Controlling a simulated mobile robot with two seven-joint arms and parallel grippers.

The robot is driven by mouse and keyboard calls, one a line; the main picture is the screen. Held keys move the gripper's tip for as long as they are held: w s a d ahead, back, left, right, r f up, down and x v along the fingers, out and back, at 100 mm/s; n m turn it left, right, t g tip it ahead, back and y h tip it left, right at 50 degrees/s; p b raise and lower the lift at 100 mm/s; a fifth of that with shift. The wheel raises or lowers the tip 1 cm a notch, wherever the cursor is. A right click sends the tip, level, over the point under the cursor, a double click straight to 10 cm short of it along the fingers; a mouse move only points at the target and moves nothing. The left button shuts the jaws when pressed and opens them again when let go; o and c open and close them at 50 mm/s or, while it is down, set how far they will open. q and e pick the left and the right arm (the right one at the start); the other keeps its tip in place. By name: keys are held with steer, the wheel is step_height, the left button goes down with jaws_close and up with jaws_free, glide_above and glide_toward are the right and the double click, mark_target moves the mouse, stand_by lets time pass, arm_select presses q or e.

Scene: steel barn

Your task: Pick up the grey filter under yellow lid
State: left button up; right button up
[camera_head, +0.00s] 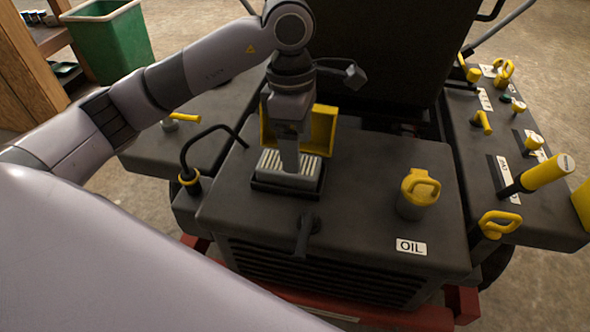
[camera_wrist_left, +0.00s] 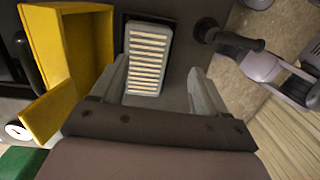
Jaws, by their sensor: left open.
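The grey filter (camera_head: 268,162) with pale ribs sits in a dark recess on top of the machine's hood. The yellow lid (camera_head: 323,128) stands open behind it. My left gripper (camera_head: 290,165) points down over the filter and partly hides it. In the left wrist view the filter (camera_wrist_left: 147,62) shows between the two spread fingers, nearer one of them, and the lid (camera_wrist_left: 88,45) is to its left. The left gripper (camera_wrist_left: 163,85) is open; I cannot tell whether a finger touches the filter. My right gripper is not in view.
A yellow oil cap (camera_head: 420,188) stands on the hood (camera_head: 365,165) to the right. A dark bent hose (camera_head: 205,132) rises at the left and a dark lever (camera_head: 307,232) sits at the front edge. Yellow-handled levers line the right side panel. A green bin (camera_head: 112,45) stands behind left.

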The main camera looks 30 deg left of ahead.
mark_target(269, 170)
arm_select(q)
steer(key=shift+w+a+r+y, duration=0.1)
steer(key=shift+w+a+y, duration=0.1)
steer(key=shift+a, duration=0.2)
steer(key=shift+w+a+r+y, duration=0.1)
steer(key=shift+w+a+y, duration=0.1)
steer(key=shift+a, duration=0.2)
steer(key=shift+a+f, duration=0.2)
steer(key=shift+f, duration=0.05)
step_height(269, 170, down, 6)
steer(key=shift+w+a+f+b, duration=0.1)
steer(key=shift+f+b, duration=0.1)
steer(key=shift+b, duration=0.4)
steer(key=c, duration=0.7)
